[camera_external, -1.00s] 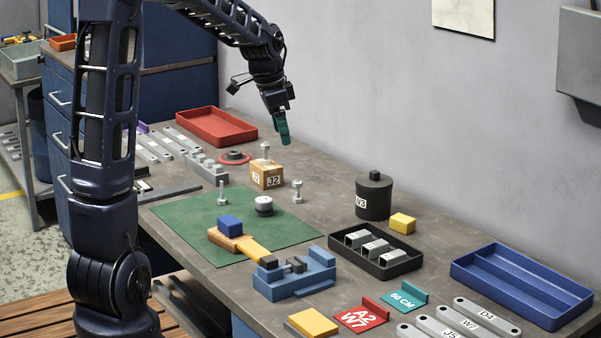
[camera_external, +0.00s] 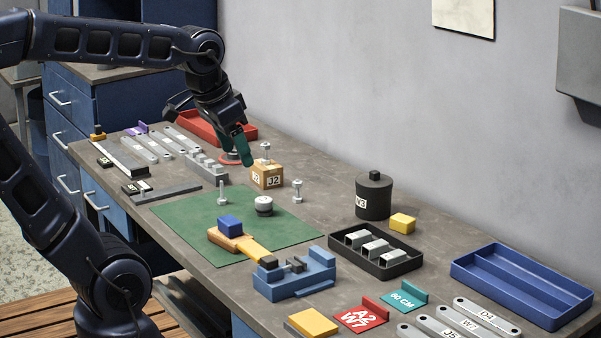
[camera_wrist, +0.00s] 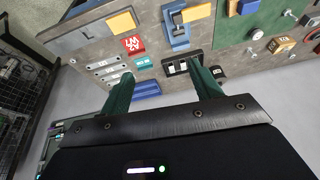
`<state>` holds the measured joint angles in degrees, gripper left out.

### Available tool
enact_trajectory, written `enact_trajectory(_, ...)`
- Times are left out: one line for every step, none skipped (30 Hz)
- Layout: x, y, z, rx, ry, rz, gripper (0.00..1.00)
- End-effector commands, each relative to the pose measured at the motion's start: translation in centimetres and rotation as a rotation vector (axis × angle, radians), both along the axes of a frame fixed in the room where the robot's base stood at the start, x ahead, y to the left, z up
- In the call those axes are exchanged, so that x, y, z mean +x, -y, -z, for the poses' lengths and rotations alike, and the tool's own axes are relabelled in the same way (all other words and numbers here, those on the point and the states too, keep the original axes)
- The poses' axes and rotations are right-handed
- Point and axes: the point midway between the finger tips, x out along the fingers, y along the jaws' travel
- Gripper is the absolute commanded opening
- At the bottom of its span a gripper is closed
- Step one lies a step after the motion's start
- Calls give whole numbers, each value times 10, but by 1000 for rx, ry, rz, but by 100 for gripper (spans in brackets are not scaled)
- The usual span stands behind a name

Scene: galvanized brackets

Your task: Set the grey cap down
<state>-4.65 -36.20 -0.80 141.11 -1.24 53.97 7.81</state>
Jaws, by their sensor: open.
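A small round cap (camera_external: 263,204), pale grey on top with a dark band, sits upright on the green mat (camera_external: 180,215). I cannot tell for sure that it is the grey cap of the task. It also shows small in the wrist view (camera_wrist: 257,35). My gripper (camera_external: 246,160) is above the far part of the bench, up and left of the cap in the external view and apart from it. In the wrist view its two green fingers (camera_wrist: 163,85) stand wide apart with nothing held between them.
A wooden block (camera_external: 266,178) holding a bolt and another standing bolt (camera_external: 297,191) are near the cap. The mat's left part is mostly bare.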

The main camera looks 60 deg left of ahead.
Motion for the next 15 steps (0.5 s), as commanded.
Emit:
enact_trajectory(-12, 5, 2, -8, 11, -7, 63)
enact_trajectory(-18, 7, 3, -12, 15, -14, 63)
enact_trajectory(-25, 9, 5, -19, 19, -23, 63)
enact_trajectory(-29, 10, 6, -23, 22, -28, 63)
enact_trajectory(-33, 11, 7, -26, 25, -33, 63)
enact_trajectory(-37, 12, 9, -31, 28, -39, 63)
enact_trajectory(-39, 13, 10, -34, 30, -43, 63)
enact_trajectory(-41, 14, 10, -36, 31, -46, 63)
enact_trajectory(-43, 14, 11, -37, 32, -48, 63)
enact_trajectory(-44, 14, 12, -39, 32, -50, 63)
enact_trajectory(-45, 14, 12, -39, 33, -51, 63)
enact_trajectory(-45, 14, 12, -40, 33, -53, 63)
enact_trajectory(-45, 14, 12, -40, 33, -53, 63)
enact_trajectory(-45, 14, 12, -40, 33, -53, 63)
enact_trajectory(-45, 14, 12, -40, 33, -53, 63)
